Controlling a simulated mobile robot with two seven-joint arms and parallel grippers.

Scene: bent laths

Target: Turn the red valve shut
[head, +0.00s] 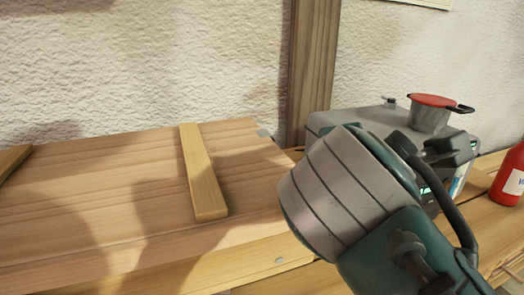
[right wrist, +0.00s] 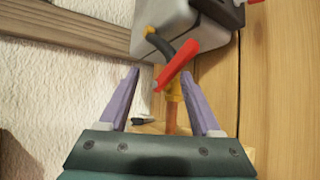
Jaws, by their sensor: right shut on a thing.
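The red valve's lever (right wrist: 177,68) shows in the right wrist view, slanting from upper right to lower left above a brass-coloured body (right wrist: 174,90) on a copper pipe (right wrist: 170,118). My right gripper (right wrist: 161,74) has its purple fingers on either side of the lever's lower part and is shut on it; the exact contact is hard to see. In the head view my right arm's grey and teal links fill the lower right, and its fingers and the valve are hidden. My left gripper is in neither view.
A grey machine (head: 340,120) with a red-lidded pot (head: 431,114) stands behind my arm. A red cylinder (head: 511,175) stands at the right edge. A wooden crate lid with a batten (head: 203,172) lies left. A wooden post (head: 314,65) stands against the wall.

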